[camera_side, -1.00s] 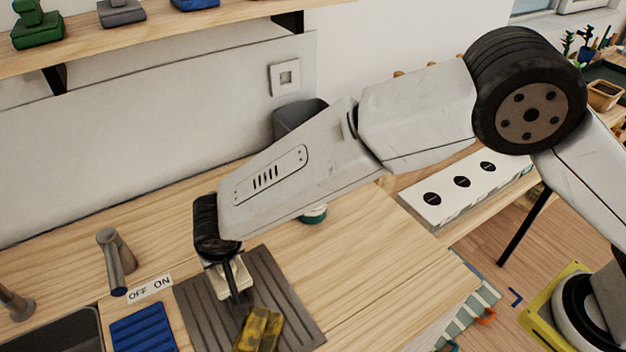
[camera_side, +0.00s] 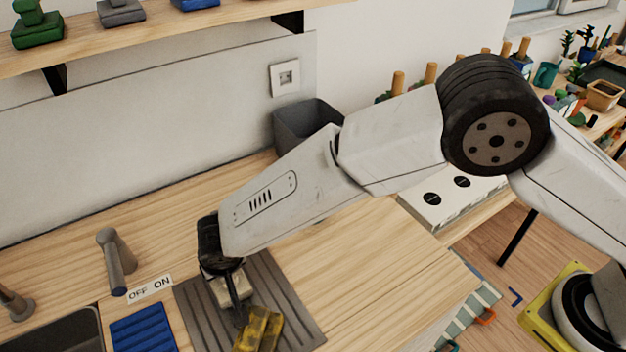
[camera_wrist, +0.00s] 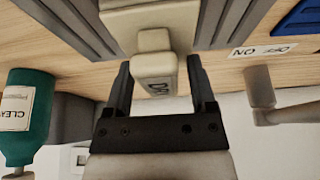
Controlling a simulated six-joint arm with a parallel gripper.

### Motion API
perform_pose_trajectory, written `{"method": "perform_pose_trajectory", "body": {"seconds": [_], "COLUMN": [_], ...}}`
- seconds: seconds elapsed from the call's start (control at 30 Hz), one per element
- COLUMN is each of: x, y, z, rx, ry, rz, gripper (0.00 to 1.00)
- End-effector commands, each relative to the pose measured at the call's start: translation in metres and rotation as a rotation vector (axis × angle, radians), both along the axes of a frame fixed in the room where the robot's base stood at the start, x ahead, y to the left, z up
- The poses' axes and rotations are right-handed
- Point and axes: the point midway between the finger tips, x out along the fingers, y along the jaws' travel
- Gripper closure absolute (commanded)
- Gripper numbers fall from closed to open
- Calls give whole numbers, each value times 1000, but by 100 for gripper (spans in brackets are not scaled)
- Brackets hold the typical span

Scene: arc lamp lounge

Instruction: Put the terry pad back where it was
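A cream block-like pad (camera_side: 226,296), which I take to be the terry pad, is at the grey ribbed mat (camera_side: 290,296) beside the sink. In the wrist view its upright handle (camera_wrist: 156,66) carries dark lettering, only partly readable. My gripper (camera_side: 238,312) points down over it. In the wrist view the two fingers of my gripper (camera_wrist: 160,88) stand either side of the handle, with a visible gap at least on the right, so it looks open. The side view half hides the pad behind a finger. Whether its underside touches the mat is unclear.
A yellow, dark-stained sponge (camera_side: 259,330) lies close in front of the gripper. A blue ribbed pad (camera_side: 143,329), an OFF/ON label (camera_side: 150,289), a tap (camera_side: 116,262) and a sink (camera_side: 58,331) are to the left.

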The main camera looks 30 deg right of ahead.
Motion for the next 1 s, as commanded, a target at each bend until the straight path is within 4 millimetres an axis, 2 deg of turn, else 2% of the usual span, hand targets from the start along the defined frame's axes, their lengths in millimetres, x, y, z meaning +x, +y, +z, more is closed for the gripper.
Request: {"method": "perform_pose_trajectory", "body": {"seconds": [0.33, 0.53, 0.77, 1.0], "x": [0, -2, -11, -24], "y": [0, 0, 0, 0], "z": [1, 8, 29, 62], "rx": [0, 0, 1, 1], "ry": [0, 0, 0, -1], "rz": [0, 1, 1, 2], "gripper": [27, 27, 27, 27]}}
